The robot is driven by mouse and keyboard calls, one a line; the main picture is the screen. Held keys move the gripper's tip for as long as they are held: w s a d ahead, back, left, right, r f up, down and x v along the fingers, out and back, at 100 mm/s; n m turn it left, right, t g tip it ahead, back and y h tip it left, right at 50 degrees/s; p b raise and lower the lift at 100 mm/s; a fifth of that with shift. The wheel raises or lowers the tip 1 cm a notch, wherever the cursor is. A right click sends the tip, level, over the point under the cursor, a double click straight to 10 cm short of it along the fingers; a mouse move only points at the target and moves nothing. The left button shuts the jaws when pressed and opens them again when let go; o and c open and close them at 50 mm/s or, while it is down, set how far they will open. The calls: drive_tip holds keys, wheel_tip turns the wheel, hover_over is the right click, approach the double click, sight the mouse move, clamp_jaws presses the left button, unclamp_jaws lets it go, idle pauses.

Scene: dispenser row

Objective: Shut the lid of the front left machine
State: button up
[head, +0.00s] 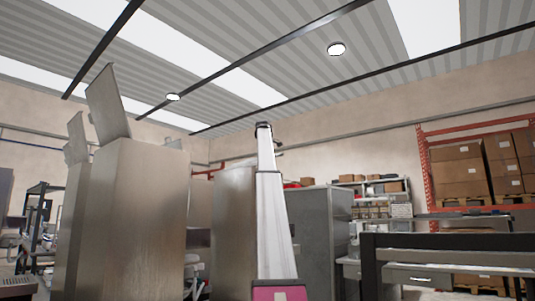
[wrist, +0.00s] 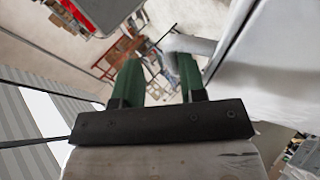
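The nearest machine on the left (head: 140,215) is a tall brushed-metal cabinet. Its flat lid (head: 108,104) stands raised and tilted back above the top. My gripper (head: 263,127) shows small at the top of my upright arm, to the right of this machine. In the wrist view, its two green fingers (wrist: 157,75) are apart with nothing held between them. The lid cannot be made out for sure in the wrist view.
Another machine (head: 70,225) with a raised lid (head: 76,138) stands behind at the left. More metal cabinets (head: 235,215) (head: 318,230) stand beyond my arm. A dark-framed table (head: 450,242) and orange racking with boxes (head: 465,172) are at the right.

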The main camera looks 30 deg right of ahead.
drive_tip(key=shift+a, duration=0.1)
drive_tip(key=v, duration=1)
drive_tip(key=shift+s+r, duration=0.2)
drive_tip(key=shift+s, duration=0.1)
drive_tip(key=shift+s+a, duration=0.1)
